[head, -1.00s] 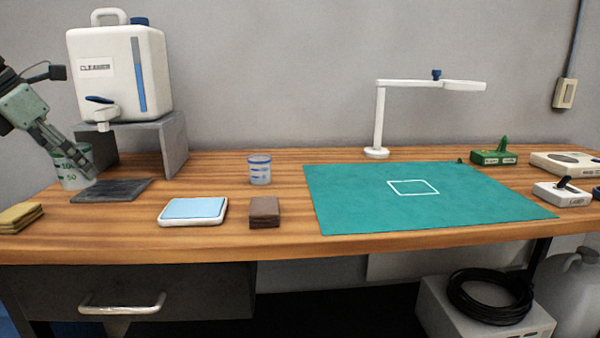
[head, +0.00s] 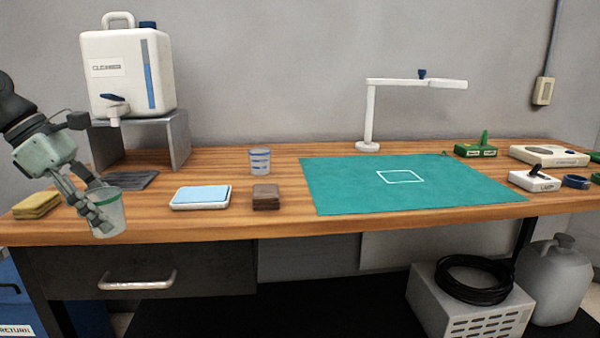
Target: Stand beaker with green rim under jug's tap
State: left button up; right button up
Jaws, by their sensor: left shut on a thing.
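The beaker with the green rim (head: 114,212) is clear and upright, near the front left edge of the bench. My left gripper (head: 98,212) is shut on it from the left, its fingers covering part of the wall. I cannot tell for sure how far its base is above the bench. The white jug (head: 125,75) stands on a grey stand (head: 180,140) behind, with its blue-levered tap (head: 115,108) facing front. A dark mat (head: 134,180) lies below the tap, behind the beaker. My right gripper is not in view.
Yellow sponges (head: 37,205) lie left of the beaker. A blue-topped white tray (head: 200,197), a brown block (head: 266,197) and a blue-marked beaker (head: 260,161) stand to the right. A green mat (head: 400,195) covers the middle right, with a white lamp (head: 369,120) behind.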

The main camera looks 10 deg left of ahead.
pick_arm(q)
jog(key=s+d+f+m+g+y, duration=0.2)
jog(key=d+f+m+g, duration=0.2)
jog(key=d+f+m, duration=0.5)
jog(key=s+d+f+m+g+y, duration=0.2)
jog(key=d+f+m+g+y, duration=0.1)
jog(key=d+f+m, duration=0.6)
jog(key=d+m+g, duration=0.1)
jog(key=d+m, duration=0.2)
jog(key=m, duration=0.2)
jog(key=shift+f+g, duration=0.3)
jog(key=shift+f, duration=0.05)
jog(key=shift+y, duration=0.3)
